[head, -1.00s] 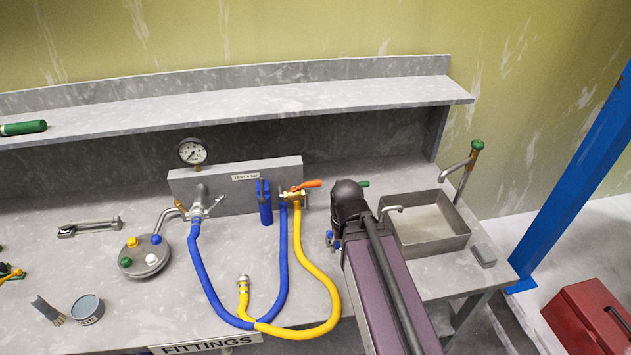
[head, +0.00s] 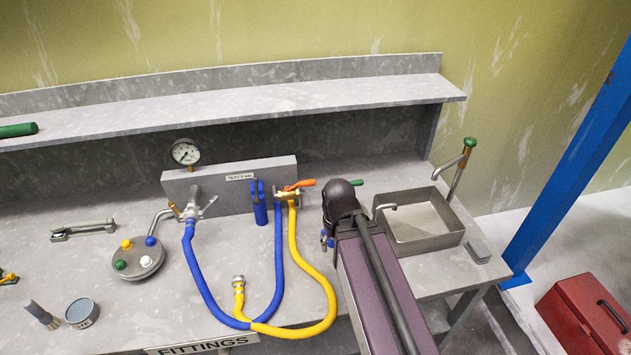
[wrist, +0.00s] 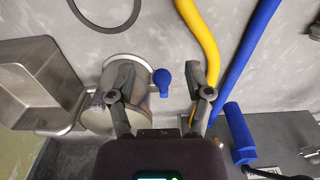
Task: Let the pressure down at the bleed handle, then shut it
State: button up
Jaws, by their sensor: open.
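In the wrist view my gripper (wrist: 154,84) is open, with one finger on each side of a small blue handle (wrist: 162,80). The handle is nearer the right finger, and I see no contact. A round metal body (wrist: 130,72) shows behind it. In the head view my arm hides most of this spot and my gripper; a bit of blue (head: 328,241) shows at its left edge. I cannot tell for certain that the blue handle is the bleed handle. The pressure gauge (head: 185,153) stands above the grey block (head: 235,182); its reading is too small to tell.
An orange lever (head: 297,185) sits on a brass valve with the yellow hose (head: 325,285). A blue hose (head: 196,265) runs beside it. A metal basin (head: 440,245) is right of my arm. A green-tipped handle (head: 356,183) shows behind my arm.

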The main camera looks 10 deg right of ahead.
jog(key=w+r+m+p, duration=0.2)
jog(key=w+m, duration=0.2)
jog(key=w, duration=0.2)
jog(key=w+r+m+p, duration=0.3)
jog(key=w+m, duration=0.1)
jog(key=w, duration=0.3)
notch_tip(320, 180, up, 4)
jog(key=m+p, duration=0.4)
jog(key=m, duration=0.5)
send_over(312, 180)
jog(key=shift+s+f, duration=0.1)
jog(key=shift+s, duration=0.35)
jog(key=shift+w+m, duration=0.4)
jog(key=shift+w, duration=0.1)
notch_tip(312, 180, down, 8)
jog(key=b, duration=0.8)
jog(key=shift+r, duration=0.2)
jog(key=c, duration=0.6)
